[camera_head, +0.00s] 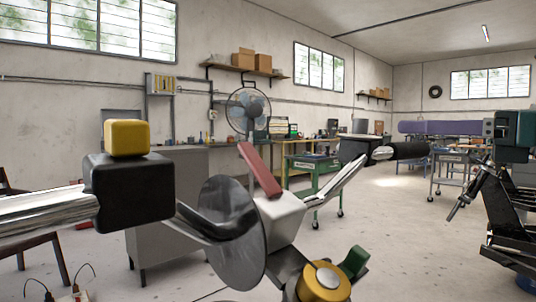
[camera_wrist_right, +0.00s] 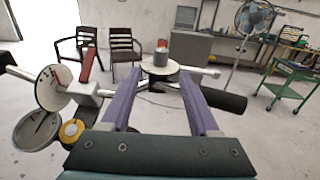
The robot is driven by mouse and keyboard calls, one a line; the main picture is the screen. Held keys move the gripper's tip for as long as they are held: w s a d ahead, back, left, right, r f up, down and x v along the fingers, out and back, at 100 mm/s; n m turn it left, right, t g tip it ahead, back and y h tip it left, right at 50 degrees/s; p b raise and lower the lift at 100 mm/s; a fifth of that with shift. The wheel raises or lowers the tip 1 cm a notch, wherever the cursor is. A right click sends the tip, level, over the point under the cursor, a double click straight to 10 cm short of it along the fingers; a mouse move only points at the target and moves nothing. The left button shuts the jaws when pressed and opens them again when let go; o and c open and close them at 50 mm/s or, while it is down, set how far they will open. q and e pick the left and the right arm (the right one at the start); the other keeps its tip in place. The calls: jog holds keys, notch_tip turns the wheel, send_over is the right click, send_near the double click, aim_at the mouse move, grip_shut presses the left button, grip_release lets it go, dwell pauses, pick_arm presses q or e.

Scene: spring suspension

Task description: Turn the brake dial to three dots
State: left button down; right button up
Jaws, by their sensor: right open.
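The device stands in front of me in the head view. Its round yellow knob with a pale centre (camera_head: 325,277) is low in the picture, with a green block (camera_head: 355,262) beside it. The yellow knob also shows in the right wrist view (camera_wrist_right: 72,131), next to a round grey dial with a dark pointer (camera_wrist_right: 37,130) and a pale disc with red marks (camera_wrist_right: 52,90). My right gripper (camera_head: 402,127), with purple fingers, is open and empty, high and right of the device. My left gripper is not in view.
The device also has a red lever (camera_head: 260,170), a large metal disc (camera_head: 232,235), a black block with a yellow cube (camera_head: 126,138) and a black handle (camera_head: 410,150). A green cart (camera_head: 318,175) and a fan (camera_head: 247,110) stand behind. Open floor lies to the right.

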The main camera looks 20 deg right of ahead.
aim_at(361, 125)
jog(key=p+x, duration=0.2)
jog(key=x, duration=0.6)
jog(key=shift+w+r, duration=0.2)
jog(key=shift+w+a+f+p, duration=0.15)
jog(key=shift+w+a+p, duration=0.2)
jog(key=shift+w, duration=0.25)
grip_shut()
